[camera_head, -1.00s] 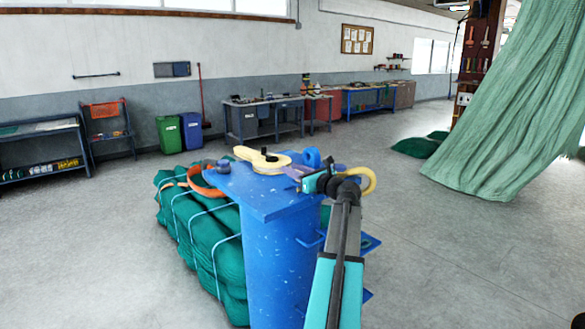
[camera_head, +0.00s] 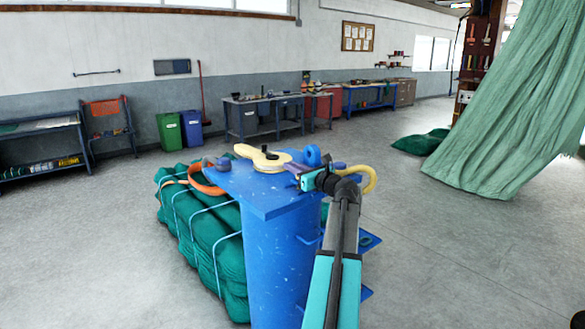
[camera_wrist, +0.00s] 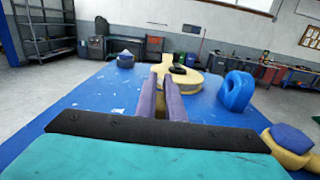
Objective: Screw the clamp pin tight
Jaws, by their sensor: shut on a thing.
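A yellow clamp-like piece (camera_head: 268,161) lies on the blue post's flat top (camera_head: 268,203). It also shows in the wrist view (camera_wrist: 192,84), with a black knob-like part (camera_wrist: 178,69) on it. My gripper (camera_head: 296,169) reaches over the top from the right. In the wrist view, its purple fingers (camera_wrist: 161,88) are close together just in front of the black part. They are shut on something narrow. I take it to be the clamp pin, but the fingers hide most of it, and its threads and seating are not visible.
A blue ring-shaped lug (camera_wrist: 237,91) stands right of the yellow piece. A yellow loop with a blue-purple knob (camera_wrist: 288,138) is at the right edge. A small blue-grey knob (camera_wrist: 125,59) stands at the far left. Bundled green net (camera_head: 215,245) lies beside the post.

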